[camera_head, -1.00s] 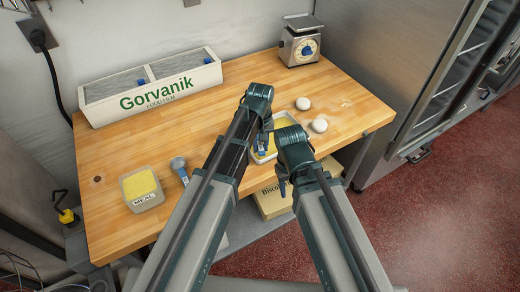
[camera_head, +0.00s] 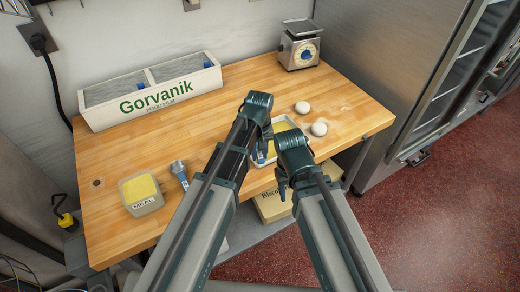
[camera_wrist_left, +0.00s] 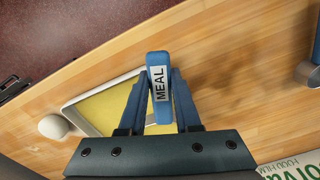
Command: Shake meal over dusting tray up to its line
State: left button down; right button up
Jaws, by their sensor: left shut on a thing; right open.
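The dusting tray (camera_head: 291,119) is a white tray with yellow meal in it, at the front middle of the bench, partly hidden by my arms. It also shows in the left wrist view (camera_wrist_left: 103,87); I cannot make out its line. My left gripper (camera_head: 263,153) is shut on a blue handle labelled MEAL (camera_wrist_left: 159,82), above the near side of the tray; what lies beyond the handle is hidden. My right gripper (camera_head: 283,188) is open and empty by the front edge of the bench. A tub labelled MEAL (camera_head: 143,204), full of yellow meal, stands at the left.
A metal scoop with a blue handle (camera_head: 180,172) lies right of the tub. Two white dough balls (camera_head: 319,129) are right of the tray. A Gorvanik film box (camera_head: 150,102) and a scale (camera_head: 299,47) stand at the back. The bench middle is clear.

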pick_arm(q)
jog(key=shift+s, duration=0.7)
jog(key=shift+w, duration=0.2)
jog(key=shift+w, duration=1.9)
jog(key=shift+s, duration=0.1)
jog(key=shift+s, duration=0.65)
jog(key=shift+w+a, duration=0.1)
jog(key=shift+w, duration=0.05)
jog(key=shift+a, duration=3.65)
